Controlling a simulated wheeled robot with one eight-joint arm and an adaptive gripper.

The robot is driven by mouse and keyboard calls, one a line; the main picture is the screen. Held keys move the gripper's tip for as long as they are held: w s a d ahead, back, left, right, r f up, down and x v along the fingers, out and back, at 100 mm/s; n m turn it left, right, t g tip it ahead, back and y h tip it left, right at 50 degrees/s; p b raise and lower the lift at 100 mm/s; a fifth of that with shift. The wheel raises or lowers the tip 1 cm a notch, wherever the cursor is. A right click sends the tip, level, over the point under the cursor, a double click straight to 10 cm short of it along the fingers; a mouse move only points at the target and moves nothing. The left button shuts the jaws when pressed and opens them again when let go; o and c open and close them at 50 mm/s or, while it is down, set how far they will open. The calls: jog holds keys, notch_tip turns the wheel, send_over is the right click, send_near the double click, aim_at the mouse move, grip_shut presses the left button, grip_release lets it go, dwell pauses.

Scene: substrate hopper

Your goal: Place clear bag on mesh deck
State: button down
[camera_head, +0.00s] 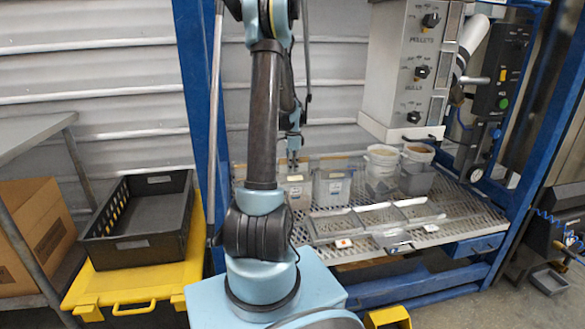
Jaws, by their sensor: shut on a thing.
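The mesh deck (462,207) is a metal grating set inside a blue frame. My gripper (293,164) points down over the deck's back left part, partly hidden behind my arm. It is shut on the top of a clear bag (298,192) with pale contents and a small label. The bag hangs upright at or just above the deck; I cannot tell whether its bottom touches. A second clear container or bag (332,188) with a label stands just to its right on the deck.
A control panel (418,60) hangs above. A black crate (140,245) sits on a yellow platform at left.

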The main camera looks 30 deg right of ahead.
jog(key=c, duration=1.7)
grip_release()
notch_tip(320, 180, up, 12)
jog(key=shift+s, duration=0.1)
